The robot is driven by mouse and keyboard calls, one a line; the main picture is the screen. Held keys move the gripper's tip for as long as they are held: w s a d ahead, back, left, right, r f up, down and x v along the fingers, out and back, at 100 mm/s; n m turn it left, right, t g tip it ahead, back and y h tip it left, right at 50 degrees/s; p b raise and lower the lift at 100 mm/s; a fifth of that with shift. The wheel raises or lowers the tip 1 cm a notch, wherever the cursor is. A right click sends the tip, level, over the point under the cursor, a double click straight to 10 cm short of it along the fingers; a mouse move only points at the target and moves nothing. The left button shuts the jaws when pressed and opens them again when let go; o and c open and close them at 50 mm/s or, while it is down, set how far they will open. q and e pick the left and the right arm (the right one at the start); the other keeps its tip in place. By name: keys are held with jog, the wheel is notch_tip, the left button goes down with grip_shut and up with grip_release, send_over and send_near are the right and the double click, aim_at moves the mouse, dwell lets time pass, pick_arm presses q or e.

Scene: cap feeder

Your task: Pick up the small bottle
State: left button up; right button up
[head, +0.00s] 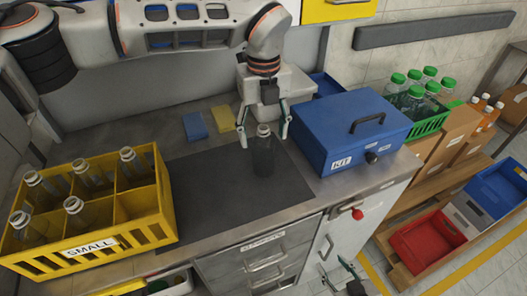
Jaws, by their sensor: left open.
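A clear bottle (263,158) with no cap visible stands upright on the dark mat (215,190). My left gripper (264,138) is open and points down, with a finger on each side of the bottle's upper part. I cannot tell whether the fingers touch it. Several similar bottles (93,178) stand in the yellow crate (90,247) labelled SMALL at the left. My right gripper (332,264) is at the bottom right, low in front of the cabinet, with its fingers apart and nothing seen between them.
A blue KIT box (352,130) stands right of the mat. A yellow block (222,119) and a blue block (195,126) lie behind it. A green crate (430,122) with green-capped bottles and red (420,245) and blue bins stand further right. The mat's front is clear.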

pick_arm(q)
jog(key=shift+f, duration=0.7)
jog(key=c, duration=0.9)
jog(key=shift+r, duration=0.1)
